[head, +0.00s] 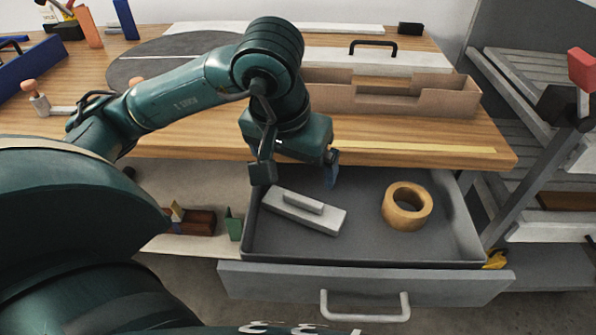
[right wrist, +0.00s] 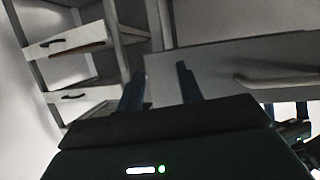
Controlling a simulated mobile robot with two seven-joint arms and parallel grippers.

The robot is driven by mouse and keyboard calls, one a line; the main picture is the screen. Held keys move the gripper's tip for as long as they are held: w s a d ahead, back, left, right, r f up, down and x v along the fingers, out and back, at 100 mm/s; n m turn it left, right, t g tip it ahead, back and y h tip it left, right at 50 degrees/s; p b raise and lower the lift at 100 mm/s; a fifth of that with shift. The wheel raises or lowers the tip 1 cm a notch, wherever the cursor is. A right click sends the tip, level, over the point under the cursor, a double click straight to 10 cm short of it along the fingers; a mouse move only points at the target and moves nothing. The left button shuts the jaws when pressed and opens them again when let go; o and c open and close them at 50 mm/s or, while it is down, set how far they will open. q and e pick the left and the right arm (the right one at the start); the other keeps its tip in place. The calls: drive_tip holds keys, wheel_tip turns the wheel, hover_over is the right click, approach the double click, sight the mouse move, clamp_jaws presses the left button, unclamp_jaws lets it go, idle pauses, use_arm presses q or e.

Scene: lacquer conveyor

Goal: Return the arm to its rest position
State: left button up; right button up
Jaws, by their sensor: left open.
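My left arm comes in from the left, dark green, bent over the workbench (head: 420,155). Its gripper (head: 297,176) points down above the open grey drawer (head: 345,250), with its two fingers wide apart and nothing between them. A grey block with a raised bar (head: 318,217) lies in the drawer just below the gripper. A tan tape roll (head: 406,206) lies to its right in the drawer. My right gripper (right wrist: 159,74) shows only in the right wrist view, its two dark fingers apart and empty, facing a grey drawer front (right wrist: 225,75).
A cardboard tray (head: 440,95) stands on the bench behind the gripper. A dark round disc (head: 150,62) lies at the back left. A blue bin (head: 30,80) is at far left. A grey rack (head: 510,90) stands to the right. The drawer sticks out from the bench front.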

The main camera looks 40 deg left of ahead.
use_arm(q)
drive_tip(key=shift+s+r, duration=0.2)
drive_tip(key=shift+r, duration=0.4)
